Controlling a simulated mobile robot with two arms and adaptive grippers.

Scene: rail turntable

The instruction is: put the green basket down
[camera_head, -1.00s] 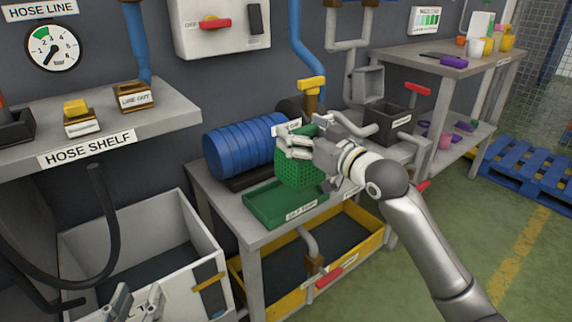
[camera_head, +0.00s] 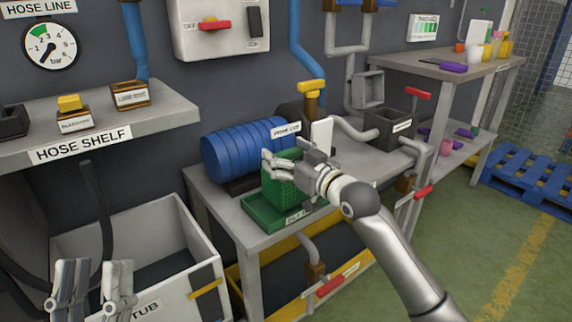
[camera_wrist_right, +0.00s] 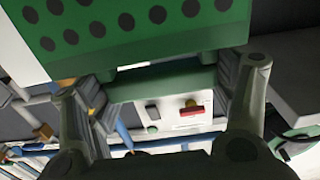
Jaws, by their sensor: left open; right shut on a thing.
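The green basket (camera_head: 284,188), with perforated sides, is upright over the shallow green tray (camera_head: 262,222) on the grey bench. I cannot tell whether its bottom touches the tray. My right gripper (camera_head: 286,163) is shut on the basket at its upper part, reaching in from the right. In the right wrist view the basket wall (camera_wrist_right: 130,25) fills the top, and a green bar lies between the fingers (camera_wrist_right: 165,82). My left gripper (camera_head: 93,283) is open and empty at the lower left, in front of the white tub.
A blue ribbed cylinder (camera_head: 240,152) lies behind the tray. A dark box (camera_head: 388,130) and pipes with red handles stand to the right. The white tub (camera_head: 190,240) and hose shelf (camera_head: 120,125) are at left. A yellow-edged bin (camera_head: 262,280) sits below the bench.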

